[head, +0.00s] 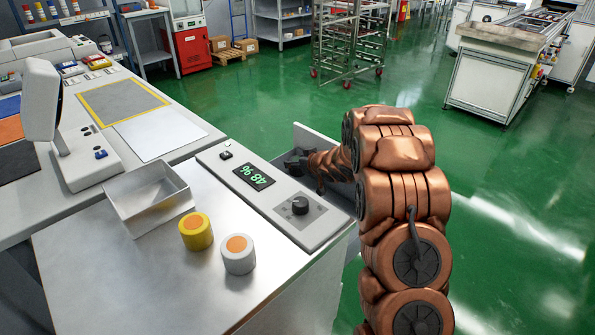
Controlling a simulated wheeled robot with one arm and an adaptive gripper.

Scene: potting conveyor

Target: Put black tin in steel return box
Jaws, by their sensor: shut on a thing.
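My gripper (296,164) is small and dark at the end of my copper-coloured arm. It is at the far side of the console, by a grey-walled bin (311,136), and my arm hides part of this. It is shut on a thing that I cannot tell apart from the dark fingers. I cannot make out a black tin anywhere else. An open, empty steel box (178,205) stands on the metal table at the left, well apart from my gripper.
A yellow tin (195,238) and a white tin (238,261), both with orange tops, stand beside the steel box. A console (265,195) with a green "48.96" display and a knob lies between them and my gripper.

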